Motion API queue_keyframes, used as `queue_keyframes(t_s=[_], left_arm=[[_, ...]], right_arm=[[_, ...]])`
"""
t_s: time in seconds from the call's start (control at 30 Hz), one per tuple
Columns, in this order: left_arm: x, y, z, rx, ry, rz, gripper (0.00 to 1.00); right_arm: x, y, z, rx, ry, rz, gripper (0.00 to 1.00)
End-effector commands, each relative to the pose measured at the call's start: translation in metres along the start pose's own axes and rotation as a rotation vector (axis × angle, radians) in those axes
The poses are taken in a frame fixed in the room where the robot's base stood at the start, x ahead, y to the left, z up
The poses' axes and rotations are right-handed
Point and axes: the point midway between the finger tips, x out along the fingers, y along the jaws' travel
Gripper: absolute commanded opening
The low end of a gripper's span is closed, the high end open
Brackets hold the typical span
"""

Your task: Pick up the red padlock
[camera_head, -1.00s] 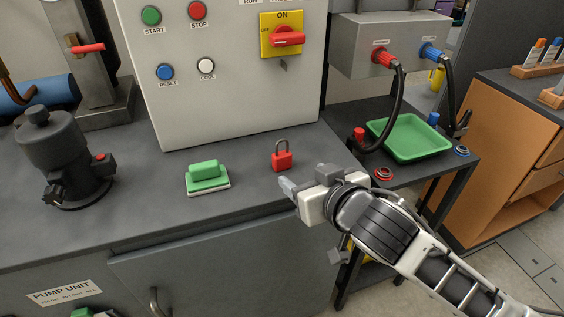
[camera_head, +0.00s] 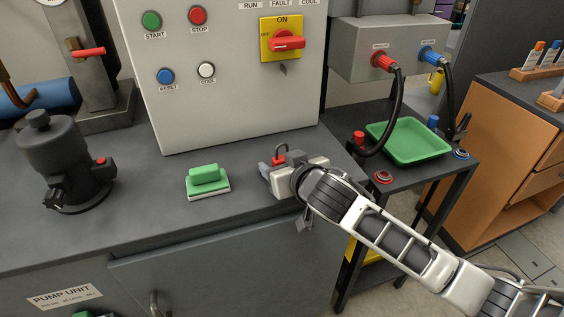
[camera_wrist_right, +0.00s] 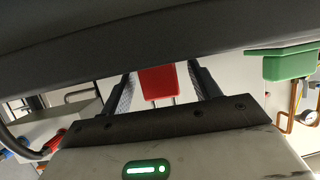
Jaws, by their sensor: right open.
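The red padlock (camera_head: 279,160) stands on the dark bench top in front of the control cabinet, its shackle up. In the head view it is partly hidden behind my right gripper (camera_head: 272,168). In the right wrist view the red body of the padlock (camera_wrist_right: 157,82) shows between the two open fingers of my right gripper (camera_wrist_right: 160,85), with a gap on each side. The fingers stand either side of it and are not closed on it. My left gripper is not in view.
A green-handled block (camera_head: 207,182) lies on the bench left of the padlock. The grey control cabinet (camera_head: 235,105) stands behind. A dark pump (camera_head: 65,160) is at the left. A green tray (camera_head: 408,139) sits on the side table at right, near hanging black cables.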

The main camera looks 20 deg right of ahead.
Motion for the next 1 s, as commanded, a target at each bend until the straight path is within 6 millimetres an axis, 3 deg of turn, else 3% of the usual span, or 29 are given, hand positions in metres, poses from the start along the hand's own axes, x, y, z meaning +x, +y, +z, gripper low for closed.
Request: queue_keyframes(t_s=[0.07,0.23,0.27,0.63,0.83,0.9,1.0], left_arm=[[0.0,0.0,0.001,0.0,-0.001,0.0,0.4],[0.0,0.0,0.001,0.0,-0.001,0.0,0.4],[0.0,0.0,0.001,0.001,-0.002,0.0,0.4],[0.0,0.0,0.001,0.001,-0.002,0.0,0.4],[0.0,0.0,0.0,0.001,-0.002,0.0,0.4],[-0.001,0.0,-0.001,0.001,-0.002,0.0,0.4],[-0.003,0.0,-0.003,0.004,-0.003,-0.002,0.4]], right_arm=[[0.0,0.0,0.0,0.0,0.0,0.0,0.62],[0.0,0.0,0.0,0.0,0.0,0.0,0.17],[-0.001,0.0,0.0,0.0,0.0,0.0,0.12],[-0.002,0.0,-0.003,0.001,0.001,0.001,0.12],[-0.009,0.0,-0.022,0.002,0.005,0.0,0.12],[-0.015,0.0,-0.034,0.003,0.006,0.0,0.12],[-0.043,0.0,-0.046,0.0,0.006,-0.002,0.12]])
